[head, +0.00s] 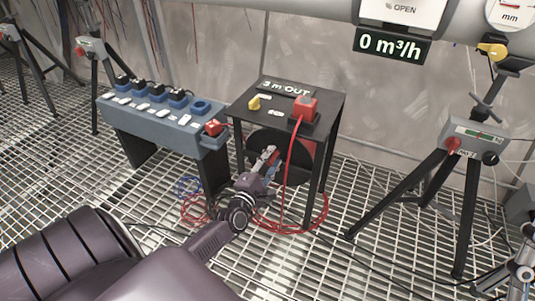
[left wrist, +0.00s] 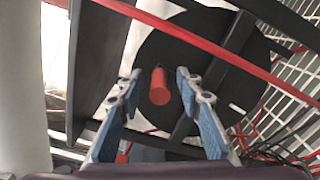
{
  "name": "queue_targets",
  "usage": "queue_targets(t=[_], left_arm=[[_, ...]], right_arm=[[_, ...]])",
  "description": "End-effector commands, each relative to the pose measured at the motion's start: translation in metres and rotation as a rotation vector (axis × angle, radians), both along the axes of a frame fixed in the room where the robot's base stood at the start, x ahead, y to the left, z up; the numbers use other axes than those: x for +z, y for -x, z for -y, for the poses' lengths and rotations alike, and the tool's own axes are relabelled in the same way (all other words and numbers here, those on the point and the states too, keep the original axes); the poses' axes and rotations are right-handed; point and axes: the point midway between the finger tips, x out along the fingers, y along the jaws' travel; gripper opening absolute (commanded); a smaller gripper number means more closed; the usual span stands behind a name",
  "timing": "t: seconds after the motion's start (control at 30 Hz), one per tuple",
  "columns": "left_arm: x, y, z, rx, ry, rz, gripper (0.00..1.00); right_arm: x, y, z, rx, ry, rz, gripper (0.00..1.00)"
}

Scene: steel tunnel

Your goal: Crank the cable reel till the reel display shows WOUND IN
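The cable reel (head: 312,160) is a dark disc mounted under a black stand (head: 337,110). Its display (head: 286,88) on top reads "3 m OUT". A red cable (head: 289,150) runs from the stand top down past the reel to coils on the floor. My left gripper (head: 268,158) is in front of the reel. In the left wrist view, its two blue-padded fingers are open on either side of the red crank handle (left wrist: 160,87), with gaps visible between pads and handle. A grey jointed piece at the head view's lower right edge looks like part of my right gripper (head: 522,268), mostly cut off.
A blue-grey socket bench (head: 160,125) stands left of the reel stand. A tripod with a grey box (head: 473,138) stands to the right, and others stand at far left. Red cable coils (head: 300,222) lie on the grating floor (head: 360,200).

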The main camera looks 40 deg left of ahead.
Motion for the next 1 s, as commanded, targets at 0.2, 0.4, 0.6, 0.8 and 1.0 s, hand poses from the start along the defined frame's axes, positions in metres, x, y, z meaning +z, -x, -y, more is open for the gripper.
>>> queue_targets(t=[0.2,0.4,0.6,0.8,1.0], left_arm=[[-0.002,0.032,0.007,0.000,0.002,-0.004,0.33],[-0.002,0.073,0.017,0.001,0.000,-0.004,0.33],[-0.001,0.103,0.024,0.001,0.000,-0.003,0.33],[-0.001,0.114,0.027,0.002,-0.001,-0.001,0.33],[0.000,0.115,0.027,0.002,-0.001,-0.001,0.33]], right_arm=[[0.000,0.000,0.000,0.000,0.000,-0.001,0.53],[0.000,0.000,0.000,0.001,0.000,-0.001,0.53],[0.000,0.000,0.000,0.001,0.000,-0.001,0.53],[0.000,0.000,0.000,0.001,0.000,-0.001,0.53],[0.000,0.000,0.000,0.001,0.000,-0.001,0.53]])
